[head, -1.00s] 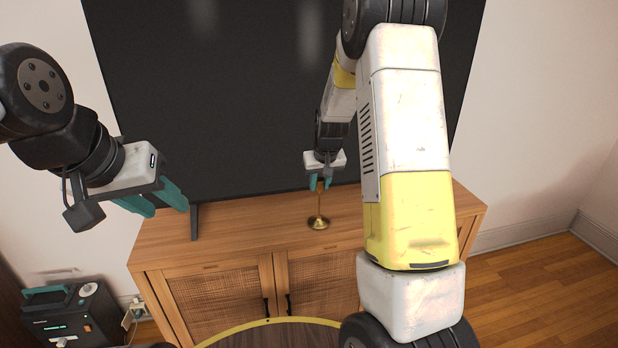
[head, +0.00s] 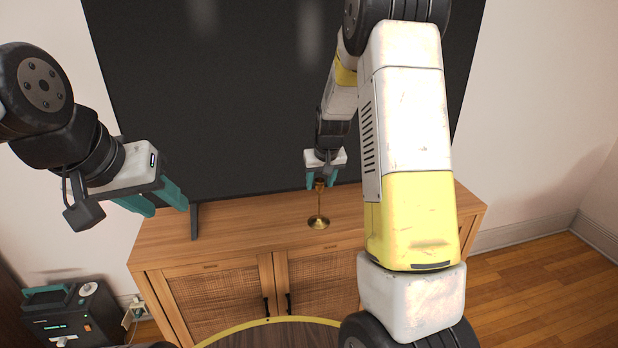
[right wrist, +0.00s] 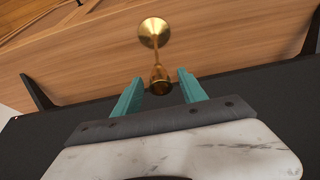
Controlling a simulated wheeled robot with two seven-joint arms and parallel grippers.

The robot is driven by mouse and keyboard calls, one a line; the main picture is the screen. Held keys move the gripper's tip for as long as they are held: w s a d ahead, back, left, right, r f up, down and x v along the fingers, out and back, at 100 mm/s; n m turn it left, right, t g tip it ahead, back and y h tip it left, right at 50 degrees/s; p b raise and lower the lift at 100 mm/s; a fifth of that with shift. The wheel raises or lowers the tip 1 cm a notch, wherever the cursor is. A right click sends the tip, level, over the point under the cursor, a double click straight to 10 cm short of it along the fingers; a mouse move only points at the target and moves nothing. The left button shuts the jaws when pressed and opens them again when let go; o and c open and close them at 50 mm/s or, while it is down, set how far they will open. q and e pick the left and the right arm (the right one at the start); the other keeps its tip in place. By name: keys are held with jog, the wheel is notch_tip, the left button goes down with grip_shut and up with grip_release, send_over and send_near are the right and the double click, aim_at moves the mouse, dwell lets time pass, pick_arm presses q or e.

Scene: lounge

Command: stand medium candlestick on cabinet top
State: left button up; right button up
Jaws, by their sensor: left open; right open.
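The brass candlestick (head: 318,222) stands upright on the wooden cabinet top (head: 255,222), its round base flat on the wood. It also shows in the right wrist view (right wrist: 154,32), with its cup end between the teal fingers. My right gripper (head: 321,186) is above the candlestick, fingers open on either side of its top, and a gap shows on both sides in the right wrist view (right wrist: 160,88). My left gripper (head: 168,203) is open and empty in the air to the left of the cabinet top's middle.
A large black television (head: 240,90) stands on the cabinet behind the candlestick, with a stand foot (head: 194,222) to the left. A dark device (head: 68,318) sits at lower left. The cabinet top around the candlestick is clear.

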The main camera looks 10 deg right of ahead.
jog(key=v, duration=1.1)
jog(key=s+a+r, duration=0.1)
jog(key=s+r, duration=0.2)
jog(key=s, duration=0.6)
jog(key=s+a+r+t+y, duration=0.1)
jog(key=s+a+r, duration=0.1)
jog(key=s, duration=0.7)
jog(key=s+a+r+y, duration=0.1)
jog(key=s+r, duration=0.3)
jog(key=s, duration=0.6)
jog(key=shift+a+r+t, duration=0.25)
jog(key=shift+a+t, duration=0.15)
jog(key=shift+a, duration=0.15)
